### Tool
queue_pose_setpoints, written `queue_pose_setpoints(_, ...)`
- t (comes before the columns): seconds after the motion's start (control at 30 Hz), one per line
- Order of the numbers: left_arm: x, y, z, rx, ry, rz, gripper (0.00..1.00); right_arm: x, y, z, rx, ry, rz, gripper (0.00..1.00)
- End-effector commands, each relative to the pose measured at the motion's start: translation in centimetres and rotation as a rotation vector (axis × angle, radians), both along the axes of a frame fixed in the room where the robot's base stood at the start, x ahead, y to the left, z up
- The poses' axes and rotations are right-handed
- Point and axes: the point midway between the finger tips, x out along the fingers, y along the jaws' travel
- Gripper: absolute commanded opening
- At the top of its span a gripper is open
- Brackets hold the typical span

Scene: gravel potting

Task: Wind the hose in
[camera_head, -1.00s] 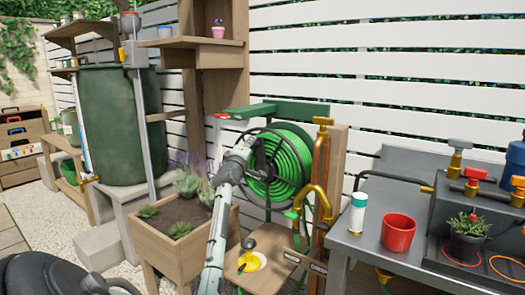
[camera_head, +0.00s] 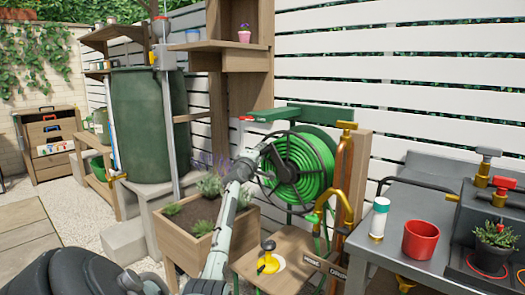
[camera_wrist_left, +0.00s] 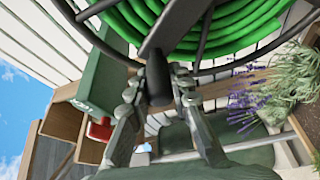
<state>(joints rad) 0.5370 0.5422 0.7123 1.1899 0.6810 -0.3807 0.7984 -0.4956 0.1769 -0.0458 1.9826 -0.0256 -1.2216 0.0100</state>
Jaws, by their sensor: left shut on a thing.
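The green hose (camera_head: 312,158) lies in coils on the black reel (camera_head: 268,180), which hangs under a green bracket (camera_head: 285,116) by the white fence. My left gripper (camera_head: 256,156) is at the left side of the reel's face. In the left wrist view, my left gripper (camera_wrist_left: 157,88) is shut on the black crank handle (camera_wrist_left: 157,68), with a finger on each side of it. The coiled hose (camera_wrist_left: 225,25) is just beyond the handle. A length of green hose runs down below the reel, partly hidden behind the pipework. My right gripper is not in view.
A wooden planter (camera_head: 188,248) stands left of my left arm. A copper pipe with a yellow tap (camera_head: 347,127) rises just right of the reel. A grey bench (camera_head: 385,248) holds a red pot (camera_head: 421,240) and a white-green bottle (camera_head: 379,218). A green barrel (camera_head: 138,125) stands at left.

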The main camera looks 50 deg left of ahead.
Motion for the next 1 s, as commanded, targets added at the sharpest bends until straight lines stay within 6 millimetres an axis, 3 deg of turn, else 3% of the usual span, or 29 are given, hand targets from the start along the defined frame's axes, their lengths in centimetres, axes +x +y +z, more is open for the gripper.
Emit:
queue_pose_setpoints(0.03, 0.2, -0.3, -1.1, -0.013, 0.014, -0.007, 0.0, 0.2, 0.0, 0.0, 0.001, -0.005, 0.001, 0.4)
queue_pose_setpoints(0.33, 0.3, -0.4, -1.4, -0.017, 0.018, -0.01, 0.0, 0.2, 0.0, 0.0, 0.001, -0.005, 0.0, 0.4)
queue_pose_setpoints(0.37, 0.3, -0.4, -1.4, -0.017, 0.018, -0.01, 0.21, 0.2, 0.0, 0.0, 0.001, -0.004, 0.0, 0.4)
queue_pose_setpoints(0.53, 0.3, -0.4, -1.3, -0.015, 0.016, -0.009, 0.42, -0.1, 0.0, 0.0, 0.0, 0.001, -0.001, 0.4)
queue_pose_setpoints(0.87, 0.0, -0.3, -0.7, -0.009, 0.007, -0.006, 0.42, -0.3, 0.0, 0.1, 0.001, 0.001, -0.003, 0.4)
queue_pose_setpoints(1.0, -1.0, -1.2, -0.7, -0.007, 0.007, -0.007, 0.42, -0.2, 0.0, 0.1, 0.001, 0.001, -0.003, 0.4)
